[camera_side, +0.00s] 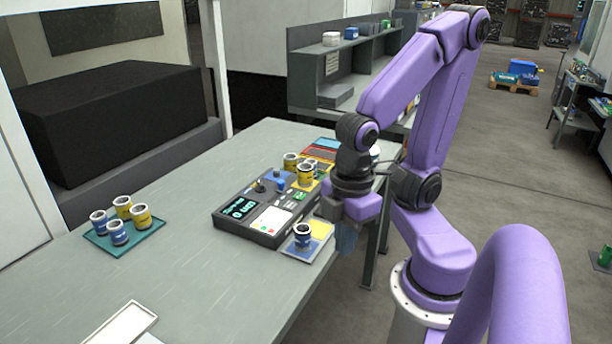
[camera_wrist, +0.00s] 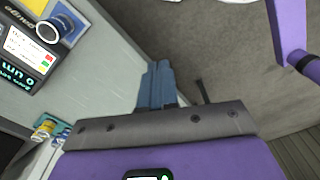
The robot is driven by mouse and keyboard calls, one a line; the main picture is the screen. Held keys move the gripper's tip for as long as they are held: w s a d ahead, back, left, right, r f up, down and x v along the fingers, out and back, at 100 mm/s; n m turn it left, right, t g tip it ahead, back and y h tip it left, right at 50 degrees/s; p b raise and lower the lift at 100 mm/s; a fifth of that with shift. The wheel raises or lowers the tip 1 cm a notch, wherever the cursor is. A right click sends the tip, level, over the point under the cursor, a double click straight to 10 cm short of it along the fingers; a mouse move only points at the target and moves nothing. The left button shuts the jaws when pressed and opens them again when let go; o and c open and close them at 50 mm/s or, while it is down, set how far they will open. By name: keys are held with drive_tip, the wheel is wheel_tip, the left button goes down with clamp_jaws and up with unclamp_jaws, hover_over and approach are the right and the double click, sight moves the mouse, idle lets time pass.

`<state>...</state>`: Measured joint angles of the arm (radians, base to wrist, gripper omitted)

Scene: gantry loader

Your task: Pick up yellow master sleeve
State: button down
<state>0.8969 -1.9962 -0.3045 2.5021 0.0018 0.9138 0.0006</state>
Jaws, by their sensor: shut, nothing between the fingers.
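My gripper (camera_side: 346,238) hangs just past the table's right edge, with its blue fingers together and empty; they also show in the wrist view (camera_wrist: 157,82). Close to its left is a two-coloured pad (camera_side: 322,229), blue and yellow; a blue sleeve (camera_side: 303,235) stands on its blue part, and the yellow part is bare. Yellow sleeves (camera_side: 305,175) (camera_side: 291,161) stand at the far end of the dark gauge unit. Two more yellow sleeves (camera_side: 141,215) (camera_side: 123,206) stand on the teal tray (camera_side: 115,245). I cannot tell which yellow one is the master.
The gauge unit (camera_side: 232,227) has a lit display and lies left of my gripper. Blue sleeves (camera_side: 117,232) share the teal tray. A white tray (camera_side: 122,325) lies at the front. The grey table (camera_side: 210,285) is clear between them. A shelf (camera_side: 350,70) stands behind.

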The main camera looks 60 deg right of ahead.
drive_tip(key=shift+c, duration=1.7)
unclamp_jaws()
